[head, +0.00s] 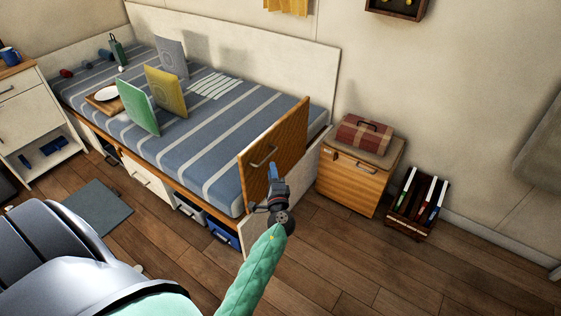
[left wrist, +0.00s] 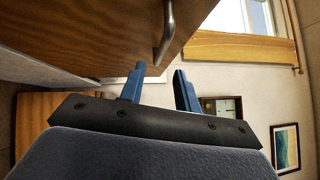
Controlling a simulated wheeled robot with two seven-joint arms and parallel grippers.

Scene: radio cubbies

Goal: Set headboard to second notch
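The headboard (head: 275,151) is an orange-brown wooden panel standing upright and leaning a little at the near right end of the bed. A metal bar handle (head: 263,157) sits on it. My left gripper (head: 272,167) is just in front of the panel, right of and slightly below the handle. In the left wrist view its two blue fingers (left wrist: 159,80) are apart with nothing between them. The handle (left wrist: 166,35) there is just beyond the fingertips, and the headboard (left wrist: 90,35) fills the upper left. The notches are not visible. My right gripper is not in view.
The striped bed (head: 200,125) holds cushions and a tray. A wooden cabinet (head: 352,185) with a red plaid case (head: 364,132) stands right of the headboard. A crate of folders (head: 412,215) is beyond it. Drawers and bins sit under the bed. The floor at lower right is clear.

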